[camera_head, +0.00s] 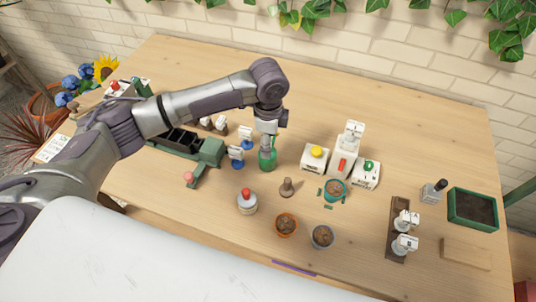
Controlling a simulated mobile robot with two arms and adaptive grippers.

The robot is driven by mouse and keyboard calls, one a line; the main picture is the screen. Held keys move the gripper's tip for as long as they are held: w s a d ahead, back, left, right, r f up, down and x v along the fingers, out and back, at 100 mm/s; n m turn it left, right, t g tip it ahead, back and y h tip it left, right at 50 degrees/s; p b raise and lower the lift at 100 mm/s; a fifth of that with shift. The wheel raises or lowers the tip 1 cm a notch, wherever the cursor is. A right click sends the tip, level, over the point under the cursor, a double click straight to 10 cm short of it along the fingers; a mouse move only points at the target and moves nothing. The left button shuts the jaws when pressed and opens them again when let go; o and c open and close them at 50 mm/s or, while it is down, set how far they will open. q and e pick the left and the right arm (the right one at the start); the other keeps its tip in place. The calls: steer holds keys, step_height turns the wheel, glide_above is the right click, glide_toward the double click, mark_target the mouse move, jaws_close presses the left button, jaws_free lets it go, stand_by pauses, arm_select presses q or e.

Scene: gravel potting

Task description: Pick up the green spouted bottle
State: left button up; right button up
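The green spouted bottle (267,161) stands on the wooden table near the middle of the view. Its green lower body shows; its upper part is largely covered by my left gripper. My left gripper (267,145) points straight down at the top of the bottle. The fingers are small and dark here, so I cannot tell whether they are closed on it or only around it. The bottle's base appears to be at the table surface. My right gripper is out of view.
Blue-and-white small items (236,155) stand close left of the bottle, beside a green device (208,153). A white box with a yellow button (314,157) is to the right. A red-topped jar (247,202), a brown stamp-like tool (287,187) and several pots (286,225) stand nearer.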

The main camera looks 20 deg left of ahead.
arm_select(q)
steer(key=f, duration=0.2)
steer(key=f+p, duration=0.1)
steer(key=shift+a+f, duration=0.2)
steer(key=shift+f, duration=0.5)
steer(key=shift+c, duration=1.4)
steer(key=c, duration=0.8)
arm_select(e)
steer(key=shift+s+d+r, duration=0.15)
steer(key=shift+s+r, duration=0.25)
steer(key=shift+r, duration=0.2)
arm_select(q)
steer(key=shift+r, duration=0.15)
